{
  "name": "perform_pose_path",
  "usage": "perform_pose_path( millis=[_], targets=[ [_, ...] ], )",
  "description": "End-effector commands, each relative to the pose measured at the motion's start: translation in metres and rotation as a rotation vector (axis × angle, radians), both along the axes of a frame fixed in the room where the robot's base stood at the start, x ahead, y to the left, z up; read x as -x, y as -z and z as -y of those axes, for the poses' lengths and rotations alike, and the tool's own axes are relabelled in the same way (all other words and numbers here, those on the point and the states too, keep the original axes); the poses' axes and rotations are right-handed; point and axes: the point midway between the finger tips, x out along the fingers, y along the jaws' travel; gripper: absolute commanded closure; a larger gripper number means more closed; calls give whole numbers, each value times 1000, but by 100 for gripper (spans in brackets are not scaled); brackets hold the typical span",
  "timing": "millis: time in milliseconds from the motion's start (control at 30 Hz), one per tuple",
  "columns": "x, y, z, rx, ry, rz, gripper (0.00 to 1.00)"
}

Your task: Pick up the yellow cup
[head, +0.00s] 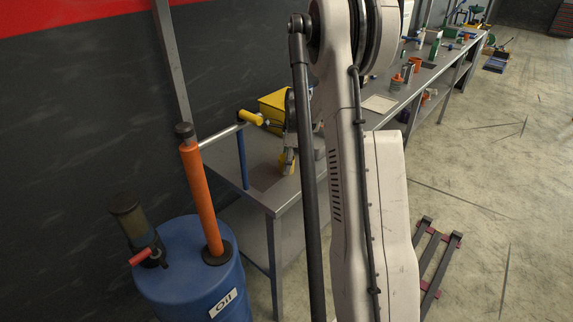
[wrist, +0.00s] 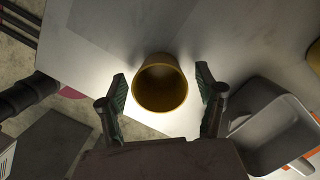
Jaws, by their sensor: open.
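The yellow cup (wrist: 160,84) shows in the wrist view with its open mouth toward the camera, on the grey metal table (wrist: 215,28). My gripper (wrist: 161,76) is open, with one green-padded finger to the left of the cup and one to the right. Gaps show between both fingers and the cup, so neither touches it. I cannot tell the exact height of the fingers along the cup. In the head view a small yellow shape, likely the cup (head: 287,163), shows at the near end of the table, partly hidden by my gripper.
A grey open container (wrist: 297,122) stands close to the right finger. In the head view a yellow bin (head: 272,104) stands behind my gripper. A blue oil drum (head: 190,262) with an orange hand pump (head: 201,195) stands left of the table. Tools lie farther along the bench.

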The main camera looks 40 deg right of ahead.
Motion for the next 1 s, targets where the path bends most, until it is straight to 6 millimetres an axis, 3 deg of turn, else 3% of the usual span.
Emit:
perform_pose_path(
  millis=[200, 600, 867, 1000],
  targets=[
    [0, 1, 0, 0, 0, 0, 32],
    [0, 1, 0, 0, 0, 0, 84],
    [0, -2, 0, 0, 0, 0, 85],
    [0, -16, 0, 0, 0, 0, 85]
  ],
)
